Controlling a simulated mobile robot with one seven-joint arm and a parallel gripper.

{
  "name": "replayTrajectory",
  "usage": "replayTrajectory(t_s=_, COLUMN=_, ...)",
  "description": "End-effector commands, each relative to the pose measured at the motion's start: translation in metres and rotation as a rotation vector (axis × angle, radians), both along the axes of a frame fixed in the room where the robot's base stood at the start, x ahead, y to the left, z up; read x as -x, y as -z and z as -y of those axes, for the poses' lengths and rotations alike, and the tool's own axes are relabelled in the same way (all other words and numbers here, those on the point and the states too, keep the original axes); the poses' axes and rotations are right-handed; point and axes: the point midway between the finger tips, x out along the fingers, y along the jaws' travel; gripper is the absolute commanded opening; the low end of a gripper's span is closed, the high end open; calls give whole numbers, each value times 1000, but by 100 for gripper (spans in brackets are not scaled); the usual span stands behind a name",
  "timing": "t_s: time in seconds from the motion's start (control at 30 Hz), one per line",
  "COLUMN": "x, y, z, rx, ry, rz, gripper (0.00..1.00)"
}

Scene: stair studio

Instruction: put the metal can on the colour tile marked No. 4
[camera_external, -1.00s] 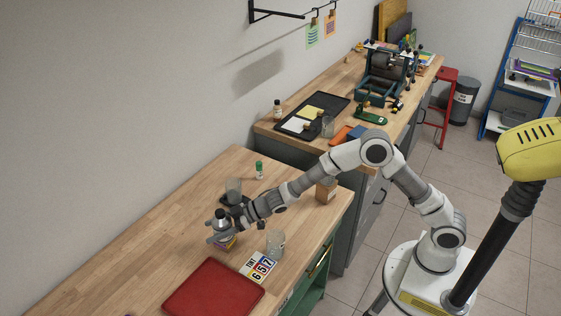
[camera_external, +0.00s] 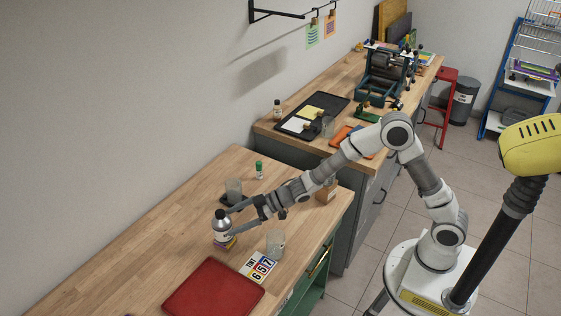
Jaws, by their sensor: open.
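The metal can (camera_external: 222,224), silver with a dark cap and a pale label, stands upright on the near bench. A small purple and yellow piece (camera_external: 227,245) shows at its foot; I cannot tell whether this is a tile under it, and no number is legible there. My gripper (camera_external: 233,220) is open, to the right of the can, with its fingers reaching towards the can's sides. I cannot tell whether they touch it. A card (camera_external: 258,267) with coloured marks reading 6, 5 and 7 lies to the right. I cannot make out a tile marked 4.
A clear glass jar (camera_external: 276,243) stands by the card. A red tray (camera_external: 213,290) lies in front. Behind are a grey cup (camera_external: 233,189), a green-capped bottle (camera_external: 259,169) and a wooden block (camera_external: 326,190). The bench's left part is clear.

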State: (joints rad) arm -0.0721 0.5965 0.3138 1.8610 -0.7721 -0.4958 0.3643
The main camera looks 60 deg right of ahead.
Motion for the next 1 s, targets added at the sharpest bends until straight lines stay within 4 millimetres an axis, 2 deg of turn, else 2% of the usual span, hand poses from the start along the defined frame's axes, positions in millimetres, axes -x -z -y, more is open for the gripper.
replayTrajectory(t_s=0.1, x=13, y=-9, z=14, rx=1, ry=1, rz=1, gripper=100)
replayTrajectory(t_s=0.3, x=26, y=-16, z=26, rx=0, ry=0, rz=1, gripper=100)
replayTrajectory(t_s=0.57, x=28, y=-17, z=29, rx=2, ry=2, rz=1, gripper=100)
replayTrajectory(t_s=0.67, x=28, y=-24, z=39, rx=33, ry=32, rz=3, gripper=100)
replayTrajectory(t_s=0.77, x=31, y=-39, z=64, rx=95, ry=101, rz=1, gripper=100)
replayTrajectory(t_s=0.83, x=36, y=-53, z=89, rx=154, ry=171, rz=-9, gripper=100)
replayTrajectory(t_s=1.0, x=66, y=-85, z=157, rx=280, ry=356, rz=-61, gripper=100)
